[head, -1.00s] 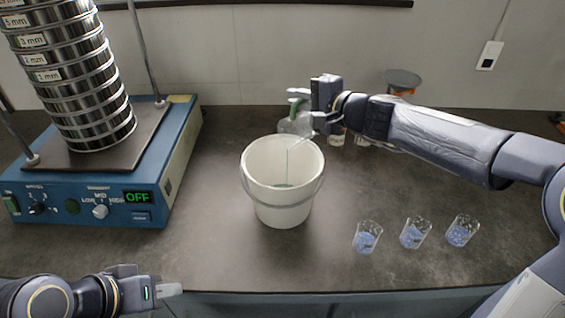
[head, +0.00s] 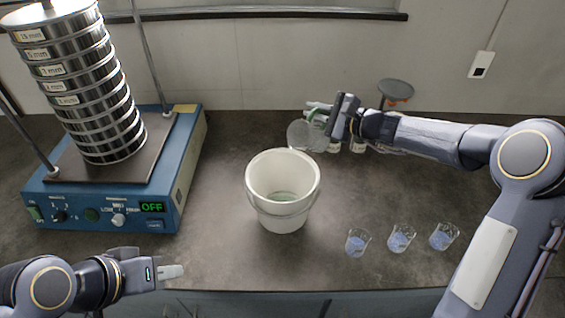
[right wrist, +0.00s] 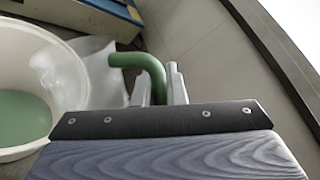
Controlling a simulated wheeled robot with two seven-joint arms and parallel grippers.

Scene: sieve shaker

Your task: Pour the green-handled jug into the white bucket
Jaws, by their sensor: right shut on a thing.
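The white bucket (head: 283,215) stands upright on the bench in the middle of the head view, with green material in its bottom. The clear jug (head: 305,137) with a green handle (head: 316,114) is behind and right of the bucket, tilted toward it. My right gripper (head: 322,112) is shut on the green handle, seen in the right wrist view (right wrist: 140,60), where the jug body (right wrist: 98,70) overlaps the bucket's rim (right wrist: 72,50). The jug looks empty, though its inside is partly hidden. My left gripper (head: 172,272) is at the front left, away from both; its finger gap is unclear.
A blue sieve shaker (head: 110,200) with a tall sieve stack (head: 90,90) stands at the left, its display reading OFF. Three small beakers (head: 400,238) with blue contents stand front right. A grey round-topped item (head: 396,88) is at the back right. Bench between bucket and shaker is clear.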

